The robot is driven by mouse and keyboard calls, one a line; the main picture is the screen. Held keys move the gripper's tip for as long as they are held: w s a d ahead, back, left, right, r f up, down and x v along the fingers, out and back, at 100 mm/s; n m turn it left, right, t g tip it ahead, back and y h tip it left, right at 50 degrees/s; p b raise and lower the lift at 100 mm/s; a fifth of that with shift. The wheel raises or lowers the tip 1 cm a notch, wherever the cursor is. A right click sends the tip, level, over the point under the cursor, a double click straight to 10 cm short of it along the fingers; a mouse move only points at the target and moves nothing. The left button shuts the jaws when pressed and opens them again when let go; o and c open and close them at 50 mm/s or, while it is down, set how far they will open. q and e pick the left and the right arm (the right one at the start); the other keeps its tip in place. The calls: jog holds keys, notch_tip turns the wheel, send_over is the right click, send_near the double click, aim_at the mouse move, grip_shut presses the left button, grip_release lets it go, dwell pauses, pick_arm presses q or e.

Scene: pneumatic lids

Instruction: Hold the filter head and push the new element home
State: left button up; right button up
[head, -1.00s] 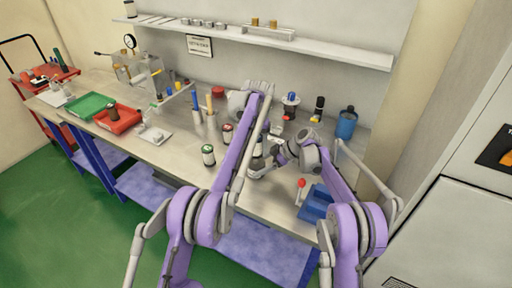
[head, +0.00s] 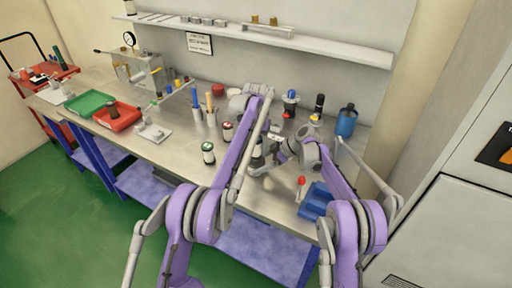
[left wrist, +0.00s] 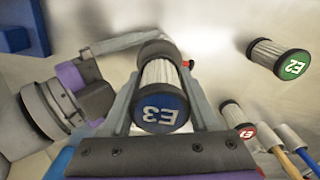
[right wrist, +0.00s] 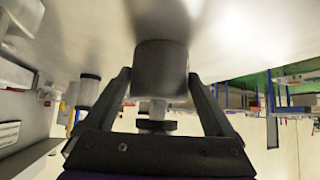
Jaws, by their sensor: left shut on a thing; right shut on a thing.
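My left gripper (left wrist: 163,78) is shut on a pleated white element (left wrist: 162,100) with a blue cap marked E3. The element's far end meets the dark cylindrical filter head (left wrist: 157,48); I cannot tell how deep it sits. My right gripper (right wrist: 160,78) is shut around the grey filter head (right wrist: 161,66), with a pale stem and dark knob below it.
A green-capped element E2 (head: 208,154) and a red-capped element (head: 227,131) stand on the bench (head: 175,160). Tool cups (head: 211,118) stand behind them. A blue holder (head: 315,202) and a red-knobbed lever (head: 301,181) are at the front right. A blue canister (head: 346,121) stands at the back right.

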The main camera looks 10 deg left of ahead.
aim_at(256, 138)
pick_arm(q)
jog(key=shift+d+f, duration=0.15)
jog(key=shift+f, duration=0.9)
pick_arm(e)
jog(key=shift+a, duration=0.1)
pick_arm(q)
jog(key=o, duration=1.4)
jog(key=shift+o, duration=0.2)
jog(key=shift+r, duration=3.5)
pick_arm(e)
jog(key=o, duration=1.1)
